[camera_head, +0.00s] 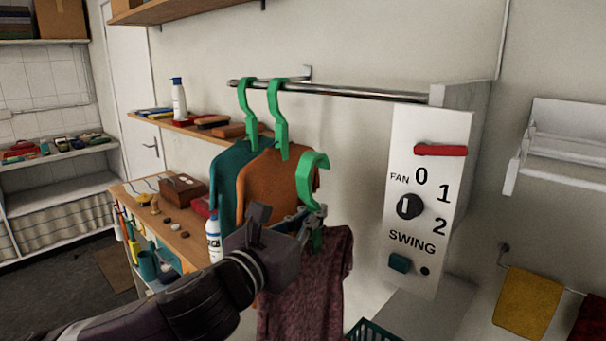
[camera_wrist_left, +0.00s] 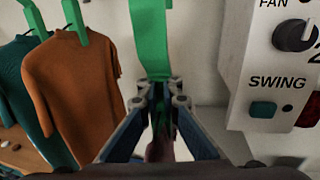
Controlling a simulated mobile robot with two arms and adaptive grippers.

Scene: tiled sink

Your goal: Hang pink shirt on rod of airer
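The pink shirt (camera_head: 312,285), a dark mottled pink, hangs from a green hanger (camera_head: 308,172). My left gripper (camera_head: 316,213) is shut on this hanger below its hook. The hook is upright, apart from the metal rod (camera_head: 350,93), and appears below it in the head view. In the left wrist view the green hanger (camera_wrist_left: 152,40) rises from between the fingertips (camera_wrist_left: 162,100), and only a sliver of the shirt (camera_wrist_left: 158,148) shows. The rod is out of that view. My right gripper is not in view.
A teal shirt (camera_head: 229,180) and an orange shirt (camera_head: 270,190) hang at the rod's left part. The rod is bare right of them, up to the white control panel (camera_head: 430,190) with a knob and a red handle. A green basket (camera_head: 370,331) stands below.

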